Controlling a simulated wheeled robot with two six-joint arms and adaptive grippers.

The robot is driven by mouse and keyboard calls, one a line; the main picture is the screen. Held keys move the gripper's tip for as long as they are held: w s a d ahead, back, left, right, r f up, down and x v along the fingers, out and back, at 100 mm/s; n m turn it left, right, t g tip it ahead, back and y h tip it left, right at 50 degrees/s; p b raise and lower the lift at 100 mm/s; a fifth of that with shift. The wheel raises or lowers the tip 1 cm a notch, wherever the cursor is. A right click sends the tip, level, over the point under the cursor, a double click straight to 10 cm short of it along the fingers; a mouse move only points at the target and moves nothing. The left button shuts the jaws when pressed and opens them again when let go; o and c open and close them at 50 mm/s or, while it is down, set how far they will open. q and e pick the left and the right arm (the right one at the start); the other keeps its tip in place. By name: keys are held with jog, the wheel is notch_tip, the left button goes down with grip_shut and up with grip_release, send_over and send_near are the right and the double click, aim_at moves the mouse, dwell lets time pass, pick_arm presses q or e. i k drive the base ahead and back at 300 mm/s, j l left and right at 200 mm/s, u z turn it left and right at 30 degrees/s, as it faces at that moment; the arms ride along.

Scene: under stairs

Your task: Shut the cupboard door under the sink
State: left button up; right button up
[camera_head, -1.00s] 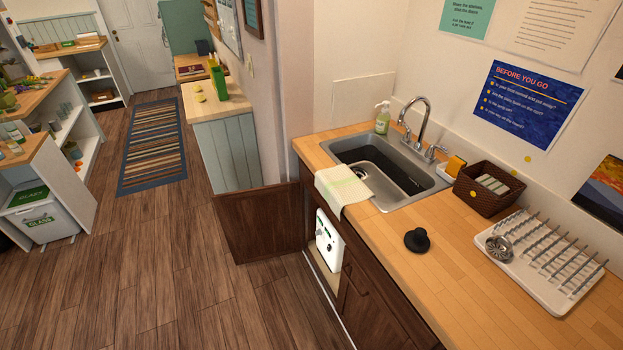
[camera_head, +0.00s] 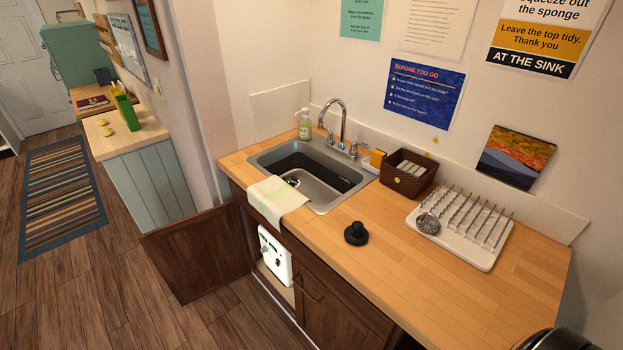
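The dark brown cupboard door (camera_head: 198,254) under the sink stands wide open, swung out to the left over the floor. The cupboard opening beside it shows a white box-shaped unit (camera_head: 274,254) inside, with the inner floor board (camera_head: 276,284) below it. The steel sink (camera_head: 310,172) is set in the wooden worktop above. A pale towel (camera_head: 278,200) hangs over the worktop's front edge above the opening.
A closed brown cupboard front (camera_head: 335,312) is right of the opening. A black plug (camera_head: 356,233), a brown basket (camera_head: 407,174) and a white dish rack (camera_head: 462,228) stand on the worktop. A pale blue cabinet (camera_head: 150,185) stands behind the door. The wooden floor (camera_head: 110,290) left of the door is clear.

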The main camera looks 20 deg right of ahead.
aim_at(199, 255)
jog(key=i+j+u, duration=0.4)
jog(key=j, duration=0.3)
jog(key=i+j+u, duration=0.7)
jog(key=i, duration=0.55)
jog(key=i+j+u, duration=0.1)
jog(key=i+u, duration=0.15)
jog(key=i, duration=0.6)
jog(key=i+z, duration=0.25)
jog(key=z, duration=0.15)
jog(key=i+j+z, duration=0.1)
jog(key=z, duration=0.3)
jog(key=i+j+z, duration=0.2)
jog(key=i+z, duration=0.25)
jog(key=j+z, duration=0.2)
jog(key=z, duration=0.2)
jog(key=i+j+z, duration=0.1)
jog(key=i+z, duration=0.15)
jog(key=z, duration=0.25)
jog(key=i+j+z, duration=0.15)
jog(key=z, duration=0.35)
jog(key=i+j+z, duration=0.25)
jog(key=z, duration=0.25)
jog(key=i+j+z, duration=0.15)
jog(key=j+z, duration=0.3)
jog(key=i+j+z, duration=0.1)
jog(key=j+z, duration=0.15)
jog(key=z, duration=0.25)
jog(key=j+z, duration=0.5)
jog(key=l+z, duration=0.25)
jog(key=l, duration=0.3)
